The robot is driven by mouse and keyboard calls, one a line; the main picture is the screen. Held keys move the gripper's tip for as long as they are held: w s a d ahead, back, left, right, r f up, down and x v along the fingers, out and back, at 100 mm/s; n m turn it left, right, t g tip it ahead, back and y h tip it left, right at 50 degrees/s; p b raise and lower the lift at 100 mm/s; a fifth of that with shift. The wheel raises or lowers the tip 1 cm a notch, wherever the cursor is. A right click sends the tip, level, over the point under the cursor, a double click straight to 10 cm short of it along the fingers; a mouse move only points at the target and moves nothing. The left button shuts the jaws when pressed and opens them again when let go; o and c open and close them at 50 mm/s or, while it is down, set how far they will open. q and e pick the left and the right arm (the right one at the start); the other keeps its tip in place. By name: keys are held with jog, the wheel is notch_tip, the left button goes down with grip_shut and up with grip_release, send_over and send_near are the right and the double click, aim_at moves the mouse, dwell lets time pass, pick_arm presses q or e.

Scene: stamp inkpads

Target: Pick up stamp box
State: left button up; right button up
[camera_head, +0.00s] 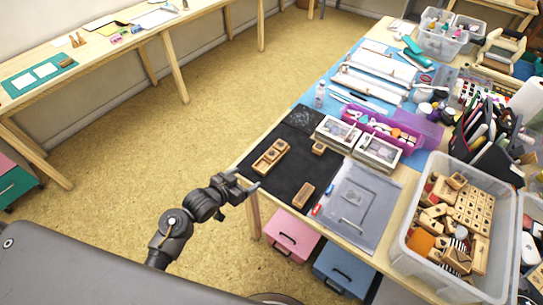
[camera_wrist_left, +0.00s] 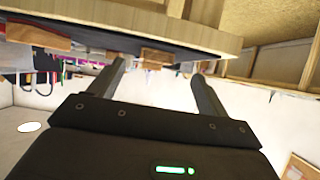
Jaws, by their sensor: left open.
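A long wooden stamp box (camera_head: 270,157) with compartments lies on the black mat (camera_head: 279,185) near the table's left edge. A smaller wooden block (camera_head: 303,195) lies nearer me, and a small square one (camera_head: 318,148) lies farther back. My left gripper (camera_head: 248,182) is open and empty, just off the table's left edge and beside the mat. In the left wrist view the picture is upside down. My left gripper (camera_wrist_left: 158,75) shows two spread fingers facing the table edge, with wooden pieces (camera_wrist_left: 38,35) beyond. My right gripper is not in view.
Two white boxes (camera_head: 338,131) stand behind the mat, and a grey clear folder (camera_head: 355,207) lies to its right. A clear bin (camera_head: 408,232) full of wooden stamps stands at the right. The table edge (camera_wrist_left: 205,35) is close. Open floor lies left.

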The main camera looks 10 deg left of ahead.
aim_at(268, 159)
pick_arm(q)
jog(key=shift+w+d+r+t+h, duration=0.15)
jog(key=shift+w+r+h, duration=0.1)
jog(key=shift+w+r, duration=0.35)
jog(key=shift+w+d+r+t+h, duration=0.15)
jog(key=shift+w+r+h, duration=0.1)
jog(key=shift+w+r, duration=0.3)
jog(key=x, duration=0.5)
jog(key=shift+w+d+f, duration=0.1)
jog(key=shift+w, duration=0.1)
jog(key=shift+w+d, duration=0.1)
jog(key=p+x, duration=0.1)
jog(key=x, duration=0.4)
jog(key=shift+d+f, duration=0.1)
jog(key=c, duration=1.1)
